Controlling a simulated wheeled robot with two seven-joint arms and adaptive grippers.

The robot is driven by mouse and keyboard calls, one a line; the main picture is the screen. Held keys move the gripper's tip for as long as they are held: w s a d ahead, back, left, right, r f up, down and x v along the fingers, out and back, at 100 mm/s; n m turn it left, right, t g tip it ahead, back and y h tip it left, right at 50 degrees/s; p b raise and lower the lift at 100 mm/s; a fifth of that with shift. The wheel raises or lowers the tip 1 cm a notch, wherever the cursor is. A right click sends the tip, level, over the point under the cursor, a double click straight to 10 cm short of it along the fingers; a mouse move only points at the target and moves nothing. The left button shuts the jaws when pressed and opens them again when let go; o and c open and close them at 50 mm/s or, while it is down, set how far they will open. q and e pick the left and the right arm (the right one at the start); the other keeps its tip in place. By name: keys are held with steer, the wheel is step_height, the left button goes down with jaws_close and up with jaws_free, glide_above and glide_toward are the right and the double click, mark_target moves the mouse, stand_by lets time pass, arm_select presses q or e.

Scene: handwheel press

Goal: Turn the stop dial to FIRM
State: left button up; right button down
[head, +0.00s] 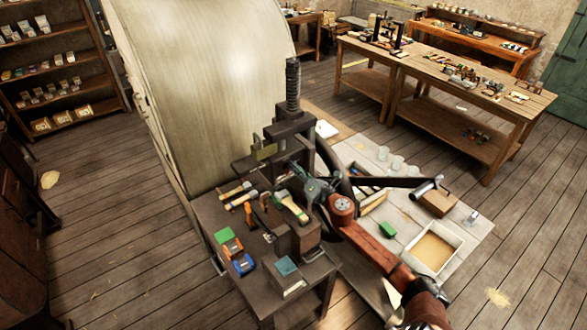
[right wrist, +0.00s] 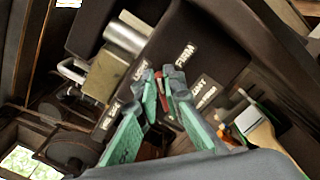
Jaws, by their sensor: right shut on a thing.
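The handwheel press (head: 293,125) stands on the dark bench, its tall screw upright. My right gripper (head: 312,190) is at the front of the press; its arm comes in from the lower right. In the right wrist view its teal fingers (right wrist: 166,90) are shut on the stop dial (right wrist: 159,78), of which a small red part shows between the fingertips. A FIRM label (right wrist: 185,56) is just beyond the tips to the right, and a LIGHT label (right wrist: 140,69) is to the left. The fingers hide most of the dial, so its exact setting cannot be told. My left gripper is not in view.
The dark bench (head: 213,212) holds brushes, green, orange and blue blocks and a teal-topped block (head: 287,267). A pale table at right holds a shallow tray (head: 458,246), a green block (head: 387,230) and a brown box (head: 438,203). A big curved pale panel (head: 205,80) stands behind.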

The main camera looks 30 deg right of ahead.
steer(key=shift+d+f+m+p, duration=0.1)
steer(key=shift+f+m+p, duration=0.2)
steer(key=shift+m, duration=1.35)
steer(key=shift+d+f+m+p, duration=0.15)
steer(key=shift+f+m+p, duration=0.1)
steer(key=shift+m, duration=1.35)
steer(key=shift+d+f+m+p, duration=0.1)
steer(key=shift+f+m+p, duration=0.15)
steer(key=shift+m, duration=1.4)
steer(key=c, duration=2)
jaws_free()
steer(key=shift+c, duration=0.2)
steer(key=s, duration=1.2)
steer(key=shift+d, duration=0.45)
